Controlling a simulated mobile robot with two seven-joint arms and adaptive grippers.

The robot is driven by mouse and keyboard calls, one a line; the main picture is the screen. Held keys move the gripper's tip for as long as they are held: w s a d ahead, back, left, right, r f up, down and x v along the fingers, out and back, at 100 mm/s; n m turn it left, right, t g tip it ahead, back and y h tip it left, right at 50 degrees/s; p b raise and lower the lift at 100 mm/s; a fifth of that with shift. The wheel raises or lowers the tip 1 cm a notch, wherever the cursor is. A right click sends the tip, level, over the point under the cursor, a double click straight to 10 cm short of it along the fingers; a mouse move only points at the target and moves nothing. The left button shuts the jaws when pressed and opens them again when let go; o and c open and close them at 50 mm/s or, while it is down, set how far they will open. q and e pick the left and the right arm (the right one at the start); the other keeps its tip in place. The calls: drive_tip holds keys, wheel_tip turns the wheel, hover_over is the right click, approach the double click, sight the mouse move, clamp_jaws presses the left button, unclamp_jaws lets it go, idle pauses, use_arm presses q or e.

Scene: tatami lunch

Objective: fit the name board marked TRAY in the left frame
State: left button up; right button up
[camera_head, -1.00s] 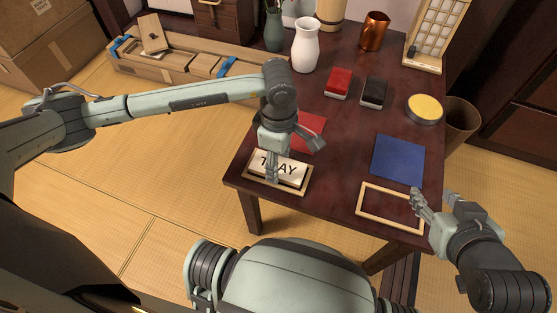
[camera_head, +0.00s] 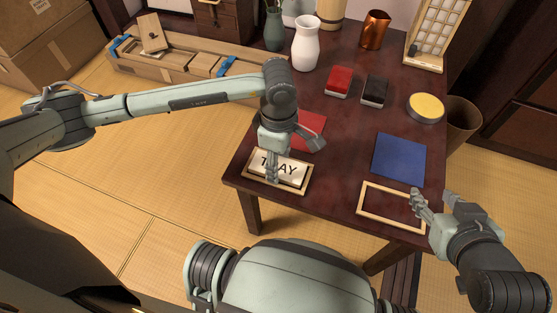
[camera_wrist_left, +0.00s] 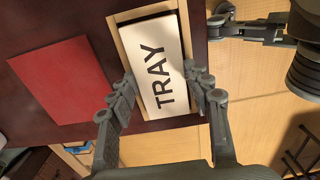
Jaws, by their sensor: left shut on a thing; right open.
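The white name board (camera_head: 289,170) marked TRAY is at the left frame (camera_head: 305,186), near the table's front left corner. My left gripper (camera_head: 272,178) is shut on the board. In the left wrist view the left gripper (camera_wrist_left: 165,95) has a finger on each long side of the board (camera_wrist_left: 158,60). The board lies within the outline of the wooden frame (camera_wrist_left: 120,24); whether it is fully seated I cannot tell. My right gripper (camera_head: 420,199) is open and empty beside the empty right frame (camera_head: 371,211).
A red mat (camera_head: 312,128) lies just behind the left frame, and a blue mat (camera_head: 398,160) behind the right one. Red and black boxes (camera_head: 338,82), a yellow-topped round tin (camera_head: 425,107) and a white vase (camera_head: 306,45) stand further back. The table between the frames is clear.

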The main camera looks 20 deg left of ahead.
use_arm(q)
drive_tip(key=o, duration=1.2)
drive_tip(key=shift+o, duration=0.2)
wheel_tip(320, 180, up, 12)
